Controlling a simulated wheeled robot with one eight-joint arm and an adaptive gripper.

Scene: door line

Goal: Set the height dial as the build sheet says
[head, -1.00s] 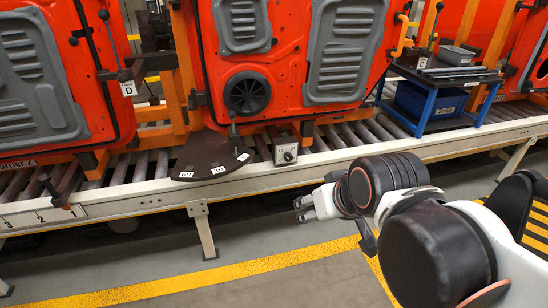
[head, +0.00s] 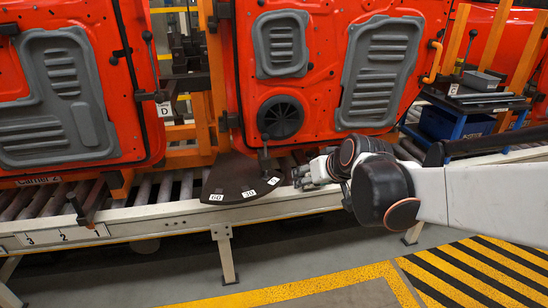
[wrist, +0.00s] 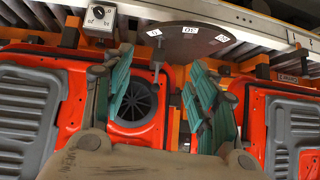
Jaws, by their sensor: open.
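A small grey box with a round knob and printed marks, which looks like the height dial (wrist: 103,15), shows at the top left of the wrist view. Its setting is too small to read. In the head view my gripper hides it. My gripper (head: 304,173) is just right of the dark fan-shaped plate (head: 232,180), in front of the conveyor. In the wrist view my gripper (wrist: 162,62) has its green fingers spread with nothing between them. The dial is beyond the left finger, apart from it. I see no readable build sheet.
The fan-shaped plate carries number labels and an upright lever (head: 264,150). Orange door panels (head: 310,90) stand behind on the roller conveyor (head: 150,205). A blue-framed cart (head: 460,125) is at the right. The floor in front is clear, with yellow markings.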

